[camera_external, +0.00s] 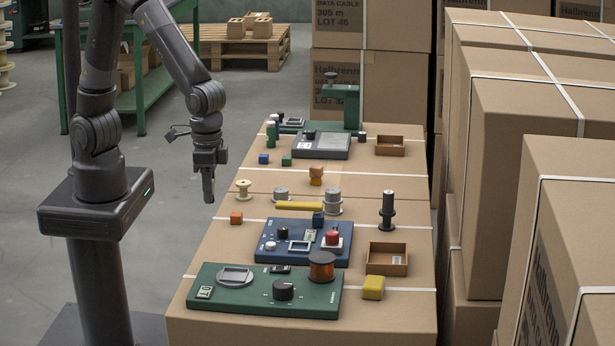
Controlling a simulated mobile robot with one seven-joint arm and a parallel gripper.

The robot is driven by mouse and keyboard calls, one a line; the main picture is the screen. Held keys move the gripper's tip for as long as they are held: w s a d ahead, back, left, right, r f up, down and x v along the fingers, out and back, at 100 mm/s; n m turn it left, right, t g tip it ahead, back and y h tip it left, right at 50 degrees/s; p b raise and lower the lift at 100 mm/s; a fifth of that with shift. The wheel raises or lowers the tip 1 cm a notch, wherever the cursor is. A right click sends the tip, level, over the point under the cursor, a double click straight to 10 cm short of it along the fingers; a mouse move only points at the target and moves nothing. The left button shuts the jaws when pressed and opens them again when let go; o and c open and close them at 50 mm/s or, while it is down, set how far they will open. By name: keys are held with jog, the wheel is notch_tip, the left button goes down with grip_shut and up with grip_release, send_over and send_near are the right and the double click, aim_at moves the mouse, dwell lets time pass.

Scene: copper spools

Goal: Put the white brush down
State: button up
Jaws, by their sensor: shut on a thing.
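My gripper (208,190) hangs pointing down in the external view, at the left edge of the box tops that serve as a work surface (207,250). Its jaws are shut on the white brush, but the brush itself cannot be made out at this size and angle. I see no white brush lying on the work surface.
A cream spool (243,189) and an orange block (236,217) stand closest to my gripper. Grey spools (333,203), a yellow bar (299,206), a blue panel (275,247), a green panel (225,298) and open trays (387,259) crowd the surface. Tall cartons (520,110) wall the right.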

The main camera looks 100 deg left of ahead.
jog(key=w+a+m, duration=0.1)
jog(key=w+a, duration=0.2)
jog(key=w, duration=0.3)
jog(key=w+a+m, duration=0.1)
jog(key=w+a, duration=0.3)
jog(key=w, duration=0.3)
jog(key=w+a+r+m, duration=0.1)
jog(key=w+a+m, duration=0.1)
jog(key=w+a, duration=0.2)
jog(key=shift+w+r, duration=0.1)
jog(key=shift+w, duration=1.5)
jog(key=a+f+n, duration=0.1)
jog(key=a+f, duration=0.1)
jog(key=f, duration=0.1)
jog(key=s+a+f+n, duration=0.1)
jog(key=a+f, duration=0.2)
jog(key=f, duration=0.1)
jog(key=s+a+f+n, duration=0.1)
jog(key=a+f, duration=0.1)
jog(key=f, duration=0.1)
jog(key=shift+a+f, duration=0.15)
jog(key=shift+a, duration=0.2)
